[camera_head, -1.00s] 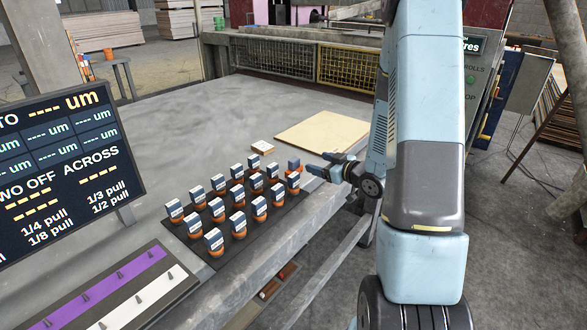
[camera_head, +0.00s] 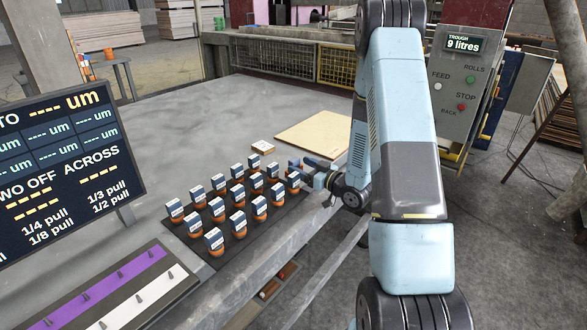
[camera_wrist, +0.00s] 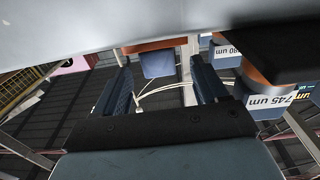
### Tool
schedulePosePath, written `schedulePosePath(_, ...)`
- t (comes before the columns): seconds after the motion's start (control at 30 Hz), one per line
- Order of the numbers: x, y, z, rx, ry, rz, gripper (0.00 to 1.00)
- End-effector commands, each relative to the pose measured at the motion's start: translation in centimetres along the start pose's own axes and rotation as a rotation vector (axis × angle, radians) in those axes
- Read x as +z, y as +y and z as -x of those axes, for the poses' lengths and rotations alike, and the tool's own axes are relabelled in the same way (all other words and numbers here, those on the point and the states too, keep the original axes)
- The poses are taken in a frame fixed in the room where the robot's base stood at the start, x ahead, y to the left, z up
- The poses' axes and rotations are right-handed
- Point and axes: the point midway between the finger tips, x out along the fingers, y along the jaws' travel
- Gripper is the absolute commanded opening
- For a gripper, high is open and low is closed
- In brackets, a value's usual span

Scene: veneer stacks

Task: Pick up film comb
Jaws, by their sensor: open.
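Film combs stand in rows on a black mat (camera_head: 195,249), each a dark blue block with a white label on an orange-brown base. One comb (camera_head: 293,182) stands at the mat's right corner, beside my gripper (camera_head: 309,169) in the head view. My gripper is open. In the wrist view a blue comb with an orange base (camera_wrist: 157,63) lies between and beyond my two dark blue fingers, apart from them. A comb marked "745 um" (camera_wrist: 265,101) is to the right. Another, its label ending "80 um" (camera_wrist: 225,52), is above it. I cannot read the nearest comb's label.
The mat lies on a grey table near its edge. A tan board (camera_head: 322,137) and a small labelled block (camera_head: 262,147) lie behind it. A display screen (camera_head: 66,163) stands left, above a purple and white strip panel (camera_head: 125,289). A control box (camera_head: 458,90) stands behind my arm.

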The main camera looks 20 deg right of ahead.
Motion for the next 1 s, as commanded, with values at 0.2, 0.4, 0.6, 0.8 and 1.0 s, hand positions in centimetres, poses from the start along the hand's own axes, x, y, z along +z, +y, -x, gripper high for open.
schedulePosePath(0.2, 0.0, 0.0, -0.9, 0.000, 0.000, 0.000, 0.72)
schedulePosePath(0.4, 0.3, 0.0, -2.9, -0.002, 0.000, -0.001, 0.72)
schedulePosePath(0.6, 0.3, 0.1, -5.5, -0.001, 0.001, 0.001, 0.72)
schedulePosePath(0.8, 0.3, 0.2, -5.8, 0.002, 0.000, -0.001, 0.72)
schedulePosePath(1.0, 0.3, 0.2, -5.8, 0.002, 0.000, 0.000, 0.60)
